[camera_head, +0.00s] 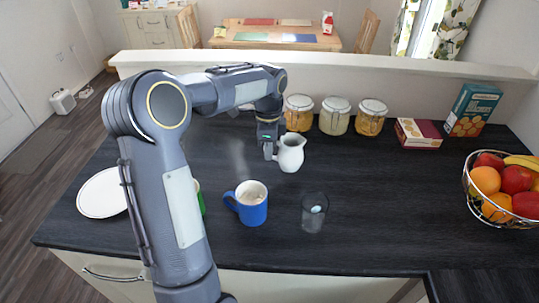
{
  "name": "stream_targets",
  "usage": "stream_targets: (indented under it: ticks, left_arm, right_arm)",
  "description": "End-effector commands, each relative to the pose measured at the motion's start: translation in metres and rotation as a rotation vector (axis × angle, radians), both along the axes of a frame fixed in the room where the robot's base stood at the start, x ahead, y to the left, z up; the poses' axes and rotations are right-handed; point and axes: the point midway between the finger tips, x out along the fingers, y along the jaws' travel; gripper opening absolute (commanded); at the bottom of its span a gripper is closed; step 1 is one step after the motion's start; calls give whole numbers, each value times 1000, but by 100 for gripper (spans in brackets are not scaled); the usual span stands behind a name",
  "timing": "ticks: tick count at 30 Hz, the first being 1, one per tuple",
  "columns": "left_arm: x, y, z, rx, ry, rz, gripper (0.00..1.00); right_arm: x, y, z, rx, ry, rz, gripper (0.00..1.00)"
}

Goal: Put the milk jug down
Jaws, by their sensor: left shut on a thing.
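The white milk jug (291,153) is at the middle of the dark worktop, in front of the storage jars. It is upright. My left gripper (269,153) is shut on the jug's handle, at its left side. From this angle I cannot tell whether the jug's base touches the worktop. My left arm comes in from the left and crosses over the worktop. My right gripper is not in view.
A blue mug (251,208) and a clear glass (314,213) stand nearer the front. A green item is partly hidden behind my arm. Three jars (335,116), boxes (418,133) and a fruit basket (504,188) stand behind and right. A white plate (103,194) lies left. Worktop right of the jug is clear.

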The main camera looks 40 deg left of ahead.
Motion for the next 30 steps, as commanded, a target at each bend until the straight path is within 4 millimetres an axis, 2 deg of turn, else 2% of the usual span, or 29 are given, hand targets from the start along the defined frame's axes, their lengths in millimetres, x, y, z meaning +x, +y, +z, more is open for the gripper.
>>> stream_targets:
  ticks: [5, 8, 13, 26, 27, 30]
  left_arm:
    - [8, 4, -9, 0, -1, 1, 0]
    - [14, 7, -21, -2, 1, 1, 0]
    - [12, 7, -43, 0, 0, 2, 0]
    - [13, 7, -50, 0, -2, 2, 0]
    - [12, 7, -50, 1, -1, 2, 14]
    - [12, 7, -50, 1, -1, 2, 27]
  right_arm:
    - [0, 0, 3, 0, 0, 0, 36]
    - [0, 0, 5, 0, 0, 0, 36]
    - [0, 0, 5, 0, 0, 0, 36]
    - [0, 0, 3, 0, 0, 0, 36]
    - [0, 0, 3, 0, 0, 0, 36]
    - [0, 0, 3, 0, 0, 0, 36]
